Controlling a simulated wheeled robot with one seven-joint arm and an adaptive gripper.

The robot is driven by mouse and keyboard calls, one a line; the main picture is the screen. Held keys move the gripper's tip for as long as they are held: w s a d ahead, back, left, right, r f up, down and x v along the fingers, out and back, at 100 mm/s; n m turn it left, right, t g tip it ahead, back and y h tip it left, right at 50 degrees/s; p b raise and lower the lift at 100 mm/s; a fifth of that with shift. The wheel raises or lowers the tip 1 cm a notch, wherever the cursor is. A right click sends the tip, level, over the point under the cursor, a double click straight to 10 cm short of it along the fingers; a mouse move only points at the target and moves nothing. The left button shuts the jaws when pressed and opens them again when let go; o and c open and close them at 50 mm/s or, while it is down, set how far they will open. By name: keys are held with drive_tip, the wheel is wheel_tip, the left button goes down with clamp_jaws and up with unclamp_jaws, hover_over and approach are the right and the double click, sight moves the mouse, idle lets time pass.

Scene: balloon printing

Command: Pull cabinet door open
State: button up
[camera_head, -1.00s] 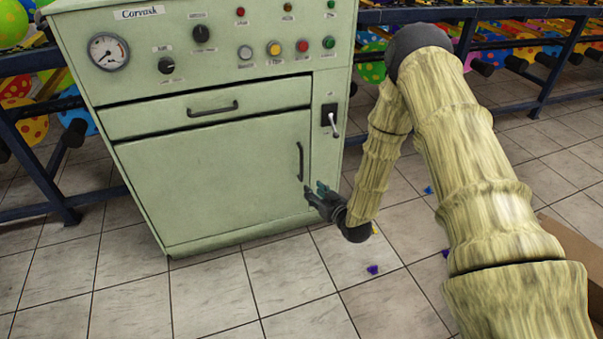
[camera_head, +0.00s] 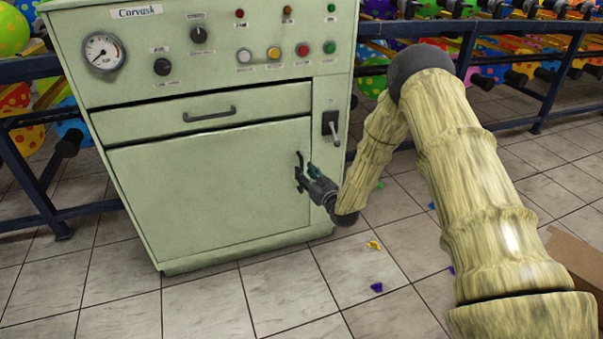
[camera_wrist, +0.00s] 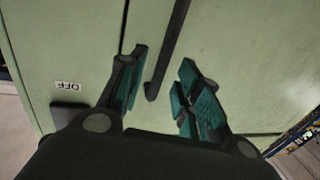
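The green cabinet's lower door (camera_head: 210,185) looks shut, its face in line with the front. Its dark vertical handle (camera_head: 299,168) is near the door's right edge. My gripper (camera_head: 301,184) is at the lower part of that handle. In the wrist view, my gripper (camera_wrist: 158,97) is open, with teal pads spread apart. The lower end of the handle (camera_wrist: 165,62) lies between the two fingers, nearer the left one. No grip on it shows.
A drawer with a horizontal handle (camera_head: 209,114) is above the door. A lever switch (camera_head: 331,127) is to the right. Balloon racks (camera_head: 500,50) stand behind. A cardboard box (camera_head: 575,262) is at the right. The tiled floor before the cabinet is mostly clear, with small scraps (camera_head: 376,287).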

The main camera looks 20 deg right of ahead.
drive_tip(key=shift+b+x, duration=0.3)
drive_tip(key=shift+x, duration=1.3)
drive_tip(key=shift+c, duration=0.4)
clamp_jaws()
